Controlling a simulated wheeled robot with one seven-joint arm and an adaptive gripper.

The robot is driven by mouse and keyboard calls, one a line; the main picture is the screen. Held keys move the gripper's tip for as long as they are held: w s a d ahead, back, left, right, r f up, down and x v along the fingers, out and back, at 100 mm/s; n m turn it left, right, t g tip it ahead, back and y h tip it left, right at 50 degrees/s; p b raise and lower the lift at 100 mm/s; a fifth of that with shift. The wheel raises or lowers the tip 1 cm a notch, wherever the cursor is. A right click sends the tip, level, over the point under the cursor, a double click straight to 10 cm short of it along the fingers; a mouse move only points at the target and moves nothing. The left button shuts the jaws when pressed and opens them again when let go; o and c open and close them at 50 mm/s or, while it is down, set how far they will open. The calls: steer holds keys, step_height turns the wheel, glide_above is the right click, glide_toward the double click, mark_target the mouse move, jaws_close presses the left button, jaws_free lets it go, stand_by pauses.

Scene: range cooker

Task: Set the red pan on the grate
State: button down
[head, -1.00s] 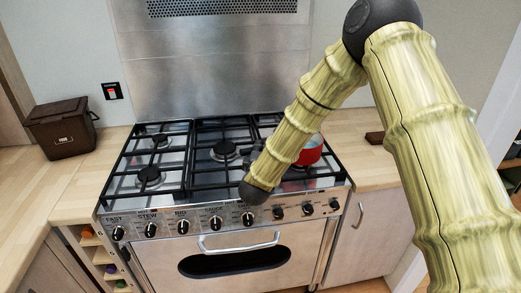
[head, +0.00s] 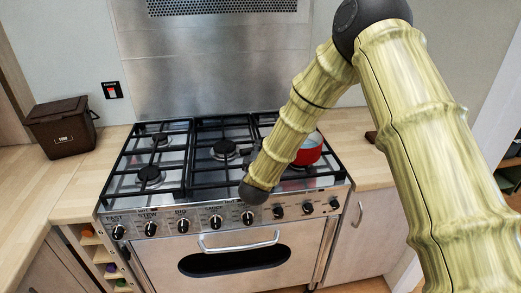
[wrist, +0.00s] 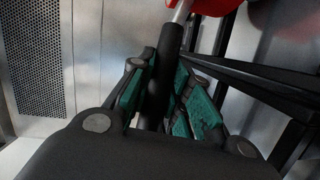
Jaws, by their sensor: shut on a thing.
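The red pan (head: 310,152) shows partly behind my arm, over the right-hand part of the cooker's black grate (head: 240,183). In the wrist view the red pan (wrist: 219,5) is at the top edge, joined to a dark handle (wrist: 166,75) by a metal neck. My gripper (wrist: 172,100) is shut on that handle, with its green pads on either side. In the head view my arm hides the gripper and handle. I cannot tell whether the pan's base touches the grate.
The range cooker has a row of black knobs (head: 215,221) and an oven door handle (head: 238,243) at its front. A brown food bin (head: 62,127) stands on the left worktop. A small dark block (head: 371,136) lies on the right worktop. A metal splashback (head: 215,65) rises behind.

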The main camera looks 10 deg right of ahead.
steer(key=c, duration=1.3)
jaws_free()
steer(key=shift+o, duration=0.2)
steer(key=shift+f, duration=0.15)
steer(key=v, duration=1.2)
steer(key=s+d+f+m+g+y, duration=0.1)
steer(key=s+d+f+m+g, duration=0.15)
steer(key=s+f, duration=0.5)
steer(key=s+d+f+m+g+y, duration=0.1)
steer(key=s+d+f+m+g, duration=0.2)
steer(key=f, duration=0.8)
steer(key=s+d+f+m+g+y, duration=0.1)
steer(key=s+d+f+m+g, duration=0.15)
steer(key=s+f, duration=0.55)
steer(key=s+d+f+m+g, duration=0.2)
steer(key=s+f+g, duration=0.1)
steer(key=s, duration=0.5)
steer(key=s+d+f+m+g, duration=0.2)
steer(key=s+f+g, duration=0.1)
steer(key=s, duration=0.6)
steer(key=s+d+f+m+g, duration=0.2)
steer(key=s+f, duration=0.3)
steer(key=s, duration=0.3)
steer(key=shift+s+d+f+m+g+y, duration=0.15)
steer(key=shift+s+m+g+y, duration=0.15)
steer(key=shift+s+g+y, duration=0.1)
